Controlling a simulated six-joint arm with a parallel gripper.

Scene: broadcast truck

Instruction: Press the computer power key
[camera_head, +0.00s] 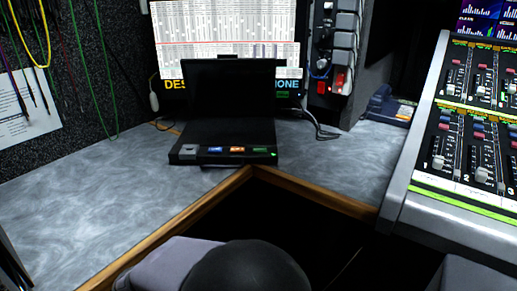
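A black computer (222,132) like an open laptop stands on the grey desk, near its wood-edged inner corner. Its lid (232,88) is raised and dark. Its front strip carries a grey square key (189,152) at the left end, then blue, orange and green labelled patches. A small green light (274,154) glows at the right end. Which of these is the power key is too small to read. My gripper is not in view. Nothing is seen touching the computer.
A lit monitor (225,22) stands behind the computer. A mixing console (470,150) fills the right side. A dark blue desk phone (391,107) sits at the back right. Cables hang along the left wall. The grey desk (90,190) left of the computer is clear.

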